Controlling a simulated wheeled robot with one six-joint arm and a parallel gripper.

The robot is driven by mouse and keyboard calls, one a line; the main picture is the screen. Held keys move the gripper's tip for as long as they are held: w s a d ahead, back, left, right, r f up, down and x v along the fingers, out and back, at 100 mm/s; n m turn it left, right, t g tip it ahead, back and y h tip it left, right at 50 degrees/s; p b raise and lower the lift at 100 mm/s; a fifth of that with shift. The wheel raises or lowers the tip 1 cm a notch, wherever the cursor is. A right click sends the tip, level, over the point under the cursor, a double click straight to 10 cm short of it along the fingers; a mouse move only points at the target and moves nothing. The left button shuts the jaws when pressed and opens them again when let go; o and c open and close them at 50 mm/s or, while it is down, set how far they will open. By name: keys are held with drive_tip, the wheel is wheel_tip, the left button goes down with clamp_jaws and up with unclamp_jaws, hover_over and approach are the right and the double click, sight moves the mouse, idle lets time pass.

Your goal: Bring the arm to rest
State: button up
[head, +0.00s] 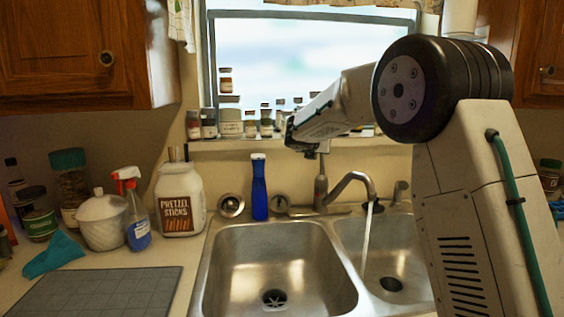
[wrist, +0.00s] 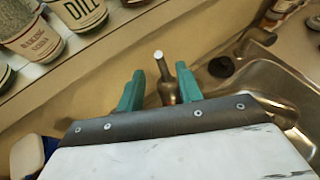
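My gripper (wrist: 160,70) shows in the wrist view as two teal fingers held apart, with nothing gripped between them. The faucet's upright body (wrist: 166,90) shows in the gap between the fingers; I cannot tell how far beyond them it is. In the head view my arm reaches from the right toward the window, and my gripper (head: 297,138) is above the faucet (head: 322,190), near the sill. Its fingers are hardly visible there.
Jars line the window sill (head: 230,144) close to my gripper. A blue bottle (head: 259,188) stands behind the double sink (head: 270,250). Water runs into the right basin. A pretzel jar (head: 180,198), a spray bottle (head: 136,215) and a grey mat (head: 100,292) are at left.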

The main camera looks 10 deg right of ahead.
drive_tip(key=s+d+f+m+g, duration=0.1)
drive_tip(key=s+f+m+g, duration=0.25)
drive_tip(key=s+m, duration=0.4)
drive_tip(key=s+f+m+g, duration=0.2)
drive_tip(key=s+f+m, duration=0.3)
drive_tip(key=s, duration=0.4)
drive_tip(key=s+a+m+g+y, duration=0.1)
drive_tip(key=s+m, duration=0.4)
drive_tip(key=s, duration=0.9)
drive_tip(key=s+a+m+g+y, duration=0.1)
drive_tip(key=s+a+m+y, duration=0.3)
drive_tip(key=s, duration=1)
drive_tip(key=s+a+m+g+y, duration=0.1)
drive_tip(key=s+a+m, duration=0.3)
drive_tip(key=s, duration=1)
drive_tip(key=m+y, duration=0.1)
drive_tip(key=m, duration=0.2)
drive_tip(key=shift+s+m+y, duration=0.25)
drive_tip(key=shift+m+y, duration=0.1)
drive_tip(key=shift+y, duration=0.05)
